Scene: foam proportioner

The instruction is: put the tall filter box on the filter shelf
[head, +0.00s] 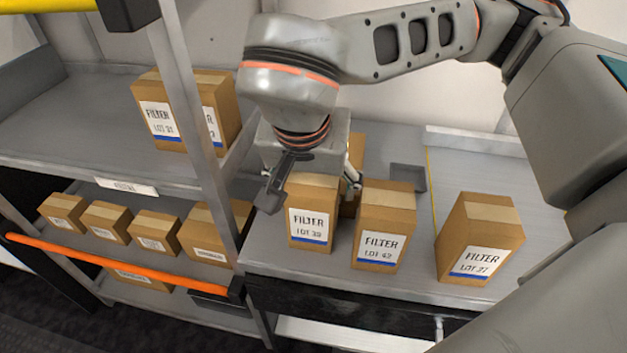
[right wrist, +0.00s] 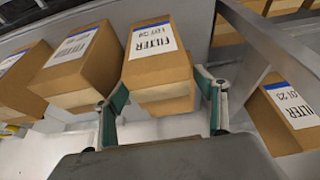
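Three tall brown boxes labelled FILTER stand upright on the grey bench (head: 405,285): a left one reading LOT 39 (head: 311,218), a middle one (head: 381,228) and a right one (head: 479,240). My right gripper (head: 313,186) is over the left box, with a finger on either side of it. In the right wrist view the fingers (right wrist: 165,103) straddle this box (right wrist: 158,65), with a gap visible at the right finger. The filter shelf (head: 60,112) is at the left, with tall FILTER boxes (head: 165,115) on its upper level. My left gripper is not in view.
A grey metal post (head: 195,110) stands between shelf and bench. Several smaller boxes (head: 107,222) sit on the lower shelf behind an orange bar (head: 110,262). Another box (head: 356,155) is partly hidden behind my gripper. The upper shelf is bare left of its boxes.

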